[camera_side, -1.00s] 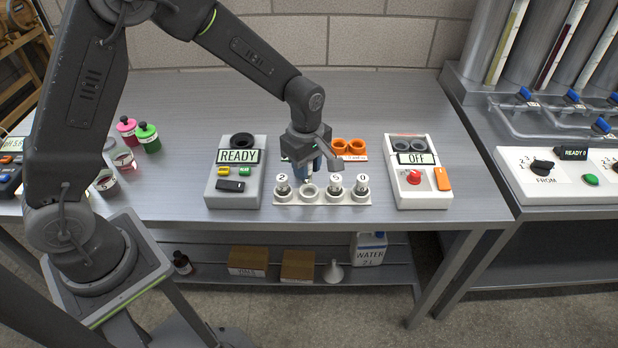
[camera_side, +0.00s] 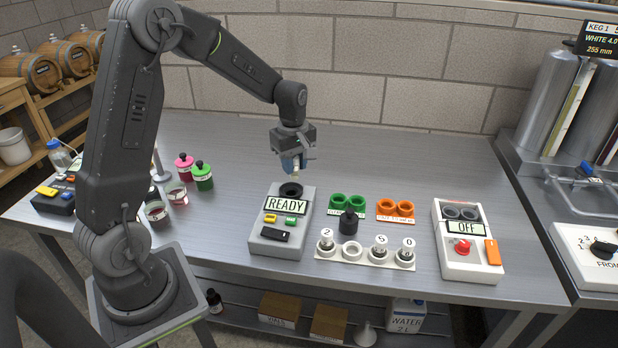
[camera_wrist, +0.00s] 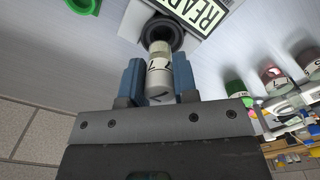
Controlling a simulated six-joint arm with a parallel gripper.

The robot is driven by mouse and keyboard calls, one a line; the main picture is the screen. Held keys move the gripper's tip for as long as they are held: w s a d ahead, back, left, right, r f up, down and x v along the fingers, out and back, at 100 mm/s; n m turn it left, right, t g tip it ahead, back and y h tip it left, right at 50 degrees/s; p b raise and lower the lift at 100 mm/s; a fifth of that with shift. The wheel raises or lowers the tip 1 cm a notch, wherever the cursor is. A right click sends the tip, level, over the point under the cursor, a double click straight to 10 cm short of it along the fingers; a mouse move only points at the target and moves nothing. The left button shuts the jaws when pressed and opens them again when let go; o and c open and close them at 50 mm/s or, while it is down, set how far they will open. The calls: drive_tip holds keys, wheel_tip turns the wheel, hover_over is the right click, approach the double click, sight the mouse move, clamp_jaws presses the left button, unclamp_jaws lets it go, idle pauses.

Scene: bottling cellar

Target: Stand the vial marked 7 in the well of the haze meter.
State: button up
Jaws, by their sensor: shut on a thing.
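The pale vial marked 7 (camera_wrist: 159,78) is between the blue fingers of my gripper (camera_wrist: 157,64) in the wrist view. My gripper (camera_side: 294,168) is shut on it. The haze meter (camera_side: 281,222) is the grey box with a lit READY display. Its black ringed well (camera_side: 291,190) is at the back of its top. In the side view my gripper is above this well. In the wrist view the vial's far end overlaps the well ring (camera_wrist: 162,34); I cannot tell whether it has entered.
A white rack (camera_side: 333,256) to the right holds vials marked 2, 5 and 0, with one empty place. A black knobbed piece (camera_side: 348,222) stands behind it.

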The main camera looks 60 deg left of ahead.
drive_tip(key=shift+a+f, duration=0.35)
drive_tip(key=shift+f, duration=0.35)
drive_tip(key=shift+a+f, duration=0.35)
drive_tip(key=shift+f, duration=0.4)
drive_tip(key=shift+a+f, duration=0.35)
drive_tip(key=shift+f, duration=0.35)
drive_tip(key=shift+f, duration=0.2)
drive_tip(key=shift+f, duration=0.35)
drive_tip(key=shift+f, duration=0.35)
drive_tip(key=shift+f, duration=0.3)
drive_tip(key=shift+f, duration=0.25)
drive_tip(key=shift+f, duration=0.1)
